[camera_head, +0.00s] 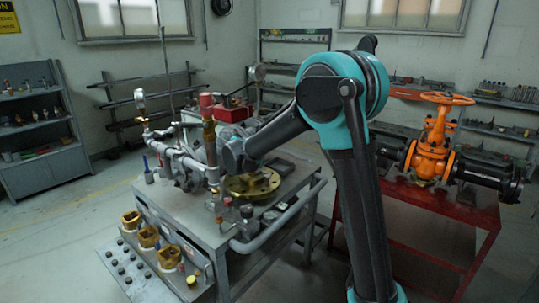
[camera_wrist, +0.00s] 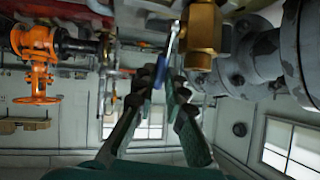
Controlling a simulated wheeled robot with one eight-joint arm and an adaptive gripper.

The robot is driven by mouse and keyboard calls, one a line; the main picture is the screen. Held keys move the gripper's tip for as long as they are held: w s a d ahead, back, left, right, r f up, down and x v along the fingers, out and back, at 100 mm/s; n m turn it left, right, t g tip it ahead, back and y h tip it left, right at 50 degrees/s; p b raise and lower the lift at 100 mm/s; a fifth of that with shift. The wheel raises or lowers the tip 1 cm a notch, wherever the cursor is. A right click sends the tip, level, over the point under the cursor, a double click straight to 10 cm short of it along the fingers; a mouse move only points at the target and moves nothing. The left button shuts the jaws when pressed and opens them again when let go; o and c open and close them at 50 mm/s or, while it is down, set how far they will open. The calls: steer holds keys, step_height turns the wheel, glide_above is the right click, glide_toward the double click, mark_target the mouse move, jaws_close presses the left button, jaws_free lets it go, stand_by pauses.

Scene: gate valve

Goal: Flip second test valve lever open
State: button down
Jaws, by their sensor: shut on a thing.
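In the wrist view, a lever with a silver shank and blue grip (camera_wrist: 161,68) sits beside a brass valve body (camera_wrist: 203,32). My gripper (camera_wrist: 164,80) has its two dark green fingers closed around the blue grip, at their tips. The lever's shank runs up from the fingertips towards the brass body. In the head view, my arm reaches over the test bench (camera_head: 196,232). My gripper and the held lever cannot be made out there, as my forearm and the bench fittings cover that area.
Grey pipework with a gauge (camera_head: 140,96) stands on the bench's left side. Grey flanged pipes (camera_wrist: 262,55) lie close right of the gripper in the wrist view. An orange gate valve (camera_head: 433,150) sits on a red stand at right. Floor at left is clear.

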stand_by(0.5)
steer(key=c, duration=1.6)
jaws_free()
steer(key=shift+o, duration=0.2)
steer(key=shift+d, duration=0.15)
